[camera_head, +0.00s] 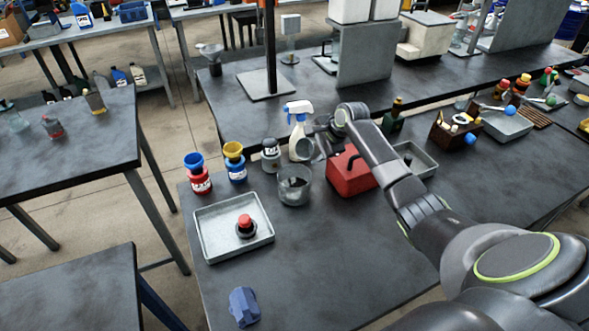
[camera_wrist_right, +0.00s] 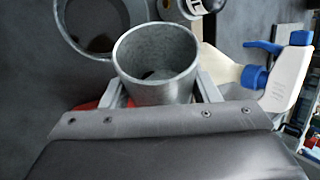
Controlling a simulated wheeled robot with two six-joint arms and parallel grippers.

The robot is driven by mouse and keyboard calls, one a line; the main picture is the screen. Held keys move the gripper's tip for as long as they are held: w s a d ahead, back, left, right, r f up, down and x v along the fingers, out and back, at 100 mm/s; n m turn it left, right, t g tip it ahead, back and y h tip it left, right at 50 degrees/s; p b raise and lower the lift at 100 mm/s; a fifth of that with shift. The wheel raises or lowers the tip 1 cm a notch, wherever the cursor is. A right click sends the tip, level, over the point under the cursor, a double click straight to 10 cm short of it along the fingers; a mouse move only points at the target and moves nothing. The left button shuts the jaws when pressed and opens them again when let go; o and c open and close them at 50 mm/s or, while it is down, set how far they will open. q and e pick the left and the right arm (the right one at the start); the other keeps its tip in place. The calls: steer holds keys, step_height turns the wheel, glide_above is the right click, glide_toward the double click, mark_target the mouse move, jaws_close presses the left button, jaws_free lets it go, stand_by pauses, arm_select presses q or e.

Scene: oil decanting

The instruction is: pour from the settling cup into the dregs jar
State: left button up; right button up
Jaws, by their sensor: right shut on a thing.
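My right gripper (camera_wrist_right: 162,95) is shut on a grey metal cup, which I take to be the settling cup (camera_wrist_right: 150,85). Its open mouth faces the wrist camera and a small dark patch shows inside. In the head view the cup (camera_head: 305,149) is held in the air, seemingly tilted, behind and slightly right of a wide clear jar (camera_head: 295,192). This jar, likely the dregs jar, stands upright with dark contents low inside; its rim (camera_wrist_right: 70,40) shows at the upper left in the wrist view, beside the cup. No stream of liquid is visible. My left gripper is out of view.
A labelled grey jar (camera_head: 271,157) and a white spray bottle (camera_head: 298,118) stand close behind. A red box (camera_head: 350,172) is right of the jar. Red and blue pots stand left, above a metal tray (camera_head: 208,250).

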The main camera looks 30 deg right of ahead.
steer(key=shift+d+y, duration=0.1)
steer(key=shift+y, duration=0.2)
steer(key=shift+w+f+p, duration=0.1)
steer(key=shift+p, duration=0.3)
steer(key=shift+r+m+g+y+p, duration=0.35)
steer(key=shift+y+p, duration=0.25)
steer(key=shift+y, duration=0.2)
steer(key=shift+d+f+m+y+b, duration=0.1)
steer(key=shift+f+m+y+b, duration=0.2)
steer(key=shift+f+y, duration=0.2)
steer(key=shift+d+f+y+b, duration=0.2)
steer(key=shift+y+b, duration=0.2)
steer(key=shift+b, duration=0.15)
steer(key=shift+w+d+r+m+g+y+b, duration=0.3)
steer(key=shift+d+y+b, duration=0.35)
steer(key=shift+b, duration=0.35)
steer(key=y+b, duration=0.1)
steer(key=d+b, duration=0.1)
steer(key=b, duration=0.1)
steer(key=shift+w+r+m+y, duration=0.15)
steer(key=shift+r+m+y, duration=0.15)
steer(key=shift+m+y, duration=0.05)
steer(key=shift+w+d+r+m+y+b, duration=0.15)
steer(key=shift+d+m+y+b, duration=0.5)
steer(key=shift+b, duration=4.25)
steer(key=shift+w+d+r+m+y+b, duration=0.25)
steer(key=shift+y+b, duration=0.7)
steer(key=shift+b, duration=3.95)
steer(key=shift+s+d+f, duration=0.1)
steer(key=shift+s+f, duration=0.05)
